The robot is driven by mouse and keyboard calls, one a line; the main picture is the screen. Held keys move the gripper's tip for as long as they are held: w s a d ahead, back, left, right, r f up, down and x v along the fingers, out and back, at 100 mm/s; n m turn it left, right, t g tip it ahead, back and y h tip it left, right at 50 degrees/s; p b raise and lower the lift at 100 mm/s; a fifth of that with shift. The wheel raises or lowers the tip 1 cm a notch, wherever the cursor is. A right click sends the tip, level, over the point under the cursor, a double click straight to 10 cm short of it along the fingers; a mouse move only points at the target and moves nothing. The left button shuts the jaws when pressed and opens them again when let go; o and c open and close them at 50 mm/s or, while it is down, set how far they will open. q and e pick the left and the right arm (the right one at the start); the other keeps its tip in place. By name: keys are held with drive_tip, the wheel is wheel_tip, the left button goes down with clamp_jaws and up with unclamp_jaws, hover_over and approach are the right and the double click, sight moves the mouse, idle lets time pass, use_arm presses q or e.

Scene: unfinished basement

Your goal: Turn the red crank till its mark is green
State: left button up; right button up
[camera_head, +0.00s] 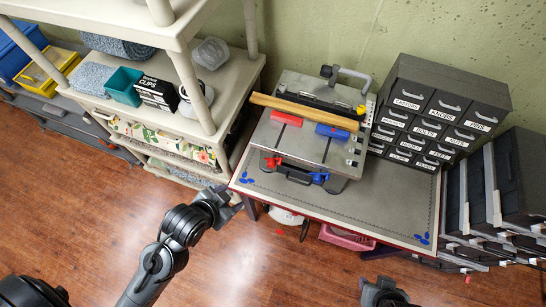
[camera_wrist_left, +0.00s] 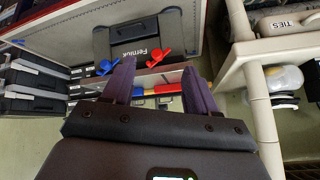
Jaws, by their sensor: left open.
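A red crank (camera_head: 272,162) sits on the front left of a grey workbench (camera_head: 322,154) in the head view, with a blue crank (camera_head: 318,178) to its right. I cannot make out the mark's colour. My left gripper (camera_head: 224,196) is open and empty, left of and in front of the red crank, apart from it; its two fingers also show in the wrist view (camera_wrist_left: 158,70). My right gripper (camera_head: 385,290) is partly seen at the bottom edge.
The workbench stands on a grey-topped table (camera_head: 385,215). A dark drawer cabinet (camera_head: 432,115) is behind right, and a beige shelf unit (camera_head: 235,92) stands close on the left. A wooden strip (camera_head: 305,111) lies across the workbench. The floor in front is mostly clear.

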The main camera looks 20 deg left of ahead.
sight(271, 166)
use_arm(q)
drive_tip(key=w+d+f+m+t+h+b, duration=0.1)
drive_tip(key=w+m+t+b, duration=0.4)
drive_tip(key=w+t+b, duration=0.65)
wheel_tip(271, 166, down, 16)
drive_tip(key=s+d+m+t+h+b, duration=0.1)
drive_tip(key=s+m+t+h+b, duration=0.1)
drive_tip(key=b, duration=2.4)
drive_tip(key=x, duration=1)
drive_tip(key=shift+w+d+f, duration=0.1)
drive_tip(key=shift+w, duration=0.3)
